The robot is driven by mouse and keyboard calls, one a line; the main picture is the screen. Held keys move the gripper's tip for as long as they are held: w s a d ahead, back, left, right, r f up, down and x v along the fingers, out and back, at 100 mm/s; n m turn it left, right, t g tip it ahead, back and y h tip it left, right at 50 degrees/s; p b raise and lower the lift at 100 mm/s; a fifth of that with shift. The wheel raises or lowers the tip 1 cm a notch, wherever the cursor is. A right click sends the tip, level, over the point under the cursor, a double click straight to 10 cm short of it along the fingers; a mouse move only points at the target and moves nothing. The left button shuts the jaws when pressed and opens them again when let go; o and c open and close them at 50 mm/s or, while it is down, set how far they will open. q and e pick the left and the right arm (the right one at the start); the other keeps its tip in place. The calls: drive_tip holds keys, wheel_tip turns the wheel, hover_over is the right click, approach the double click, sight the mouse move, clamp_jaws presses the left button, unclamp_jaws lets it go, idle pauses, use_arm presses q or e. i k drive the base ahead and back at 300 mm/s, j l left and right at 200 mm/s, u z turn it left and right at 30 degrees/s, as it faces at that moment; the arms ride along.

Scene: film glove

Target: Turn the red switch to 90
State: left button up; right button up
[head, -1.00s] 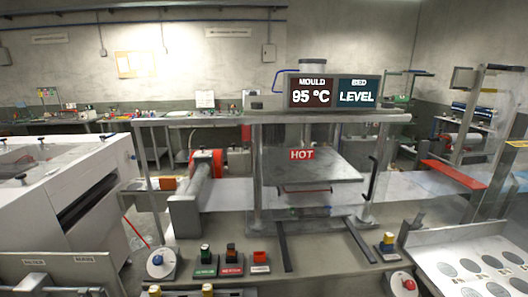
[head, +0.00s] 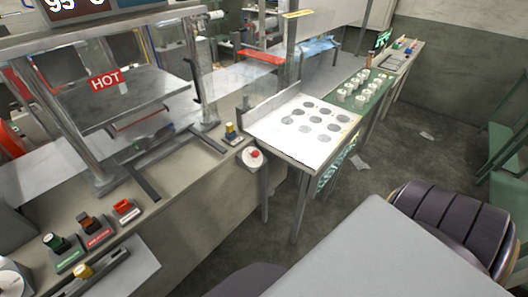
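A small red switch (head: 123,206) on a pale labelled base stands on the left part of the bench in the head view. Beside it is a dark-and-orange knob (head: 86,222) on a red base, then a dark green knob (head: 54,242) on a green base. A round red button (head: 254,153) on a white housing sits further right at the bench's front edge. The angle of the red switch is too small to read. Neither of my grippers is in view.
The press has a HOT sign (head: 105,79) on its plate. A yellow-topped knob (head: 230,130) stands near the red button. A white tray with round recesses (head: 270,139) is at centre. A grey tabletop (head: 380,245) and purple chair (head: 450,215) fill the lower right.

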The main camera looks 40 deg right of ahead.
sight(255, 153)
drive_tip(key=i+l+z, duration=0.1)
drive_tip(key=z, duration=1)
